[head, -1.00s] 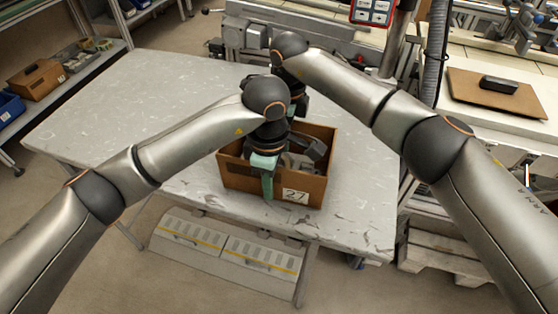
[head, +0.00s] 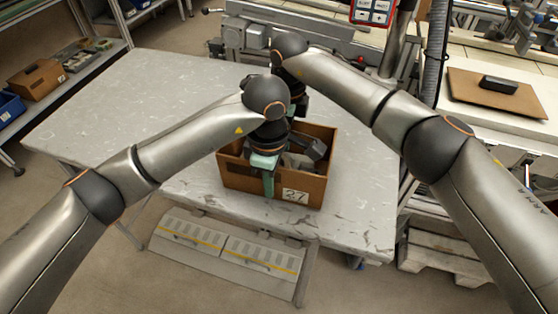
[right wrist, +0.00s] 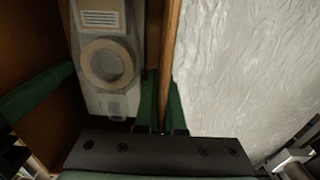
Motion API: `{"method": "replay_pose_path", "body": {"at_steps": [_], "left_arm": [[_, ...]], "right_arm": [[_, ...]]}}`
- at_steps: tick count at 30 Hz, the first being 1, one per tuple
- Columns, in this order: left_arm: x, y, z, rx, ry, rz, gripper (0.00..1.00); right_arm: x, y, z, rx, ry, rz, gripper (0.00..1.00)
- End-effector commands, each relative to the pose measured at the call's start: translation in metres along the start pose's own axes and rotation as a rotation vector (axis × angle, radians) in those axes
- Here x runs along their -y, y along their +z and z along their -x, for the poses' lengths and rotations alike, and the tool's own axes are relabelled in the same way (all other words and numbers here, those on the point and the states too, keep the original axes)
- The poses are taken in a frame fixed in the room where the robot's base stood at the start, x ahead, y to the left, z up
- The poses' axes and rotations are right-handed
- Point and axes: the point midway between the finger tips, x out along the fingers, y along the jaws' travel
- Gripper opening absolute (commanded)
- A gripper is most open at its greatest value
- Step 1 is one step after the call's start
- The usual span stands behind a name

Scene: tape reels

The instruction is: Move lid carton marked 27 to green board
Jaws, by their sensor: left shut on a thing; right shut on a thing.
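The open brown carton marked 27 (head: 250,185) stands on the grey table near its front edge, with grey and black parts in it. My left gripper (head: 268,182) is shut on the carton's near wall, left of the 27 label (head: 295,196). My right gripper (head: 303,110) is at the carton's far side, mostly hidden behind my left wrist. In the right wrist view its green fingers (right wrist: 163,110) are shut on the carton wall (right wrist: 170,60). A grey part with a tan ring (right wrist: 106,63) lies inside. No green board is recognisable in either view.
The grey table (head: 110,110) is clear left of the carton. A brown board (head: 495,95) with a black object lies on the bench at right. A shelf at left holds another brown carton (head: 38,80) and a blue bin (head: 10,108). Machinery stands behind the table.

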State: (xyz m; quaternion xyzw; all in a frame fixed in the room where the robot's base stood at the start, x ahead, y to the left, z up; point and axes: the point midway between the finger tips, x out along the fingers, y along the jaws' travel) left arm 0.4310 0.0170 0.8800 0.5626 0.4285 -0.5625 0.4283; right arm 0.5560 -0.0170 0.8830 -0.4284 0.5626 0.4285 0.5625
Motion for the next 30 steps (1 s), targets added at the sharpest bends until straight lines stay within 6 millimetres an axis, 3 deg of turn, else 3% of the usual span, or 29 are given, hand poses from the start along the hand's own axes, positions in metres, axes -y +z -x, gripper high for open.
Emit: {"method": "replay_pose_path", "body": {"at_steps": [24,30], "left_arm": [[-0.0001,0.0002,0.0010,0.000,0.001,0.000,0.00],[-0.0001,0.0002,0.0091,0.000,0.001,0.000,0.00]], "right_arm": [[0.0005,-0.0001,0.0010,0.000,-0.001,0.000,0.00],[0.0005,-0.0001,0.0092,0.000,-0.001,-0.001,0.00]]}}
